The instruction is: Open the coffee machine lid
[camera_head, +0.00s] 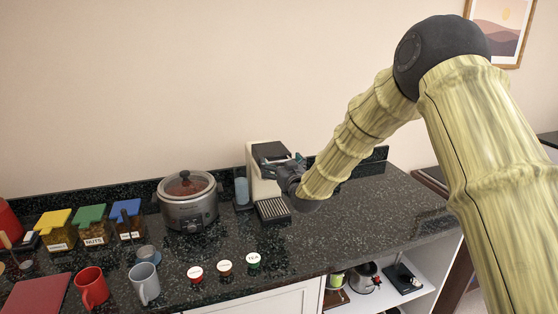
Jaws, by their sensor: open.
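The coffee machine (256,187) stands on the dark counter against the back wall, near the middle of the head view. It has a cream body, a dark lid on top (270,152) and a dark slatted drip tray (272,210) at its base. The lid looks shut. My gripper (292,168) is at the machine's upper right side, close to the lid. It is open. Its fingers are small and partly hidden by my wrist, so I cannot tell whether they touch the machine. My arm hides the machine's right side.
A slow cooker (188,204) stands left of the machine, with a blue-grey cup (241,191) between them. Jars with coloured lids, a red mug (91,288) and a grey mug (144,283) are further left. Three labelled jars (224,268) stand near the front edge. The counter's right part is clear.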

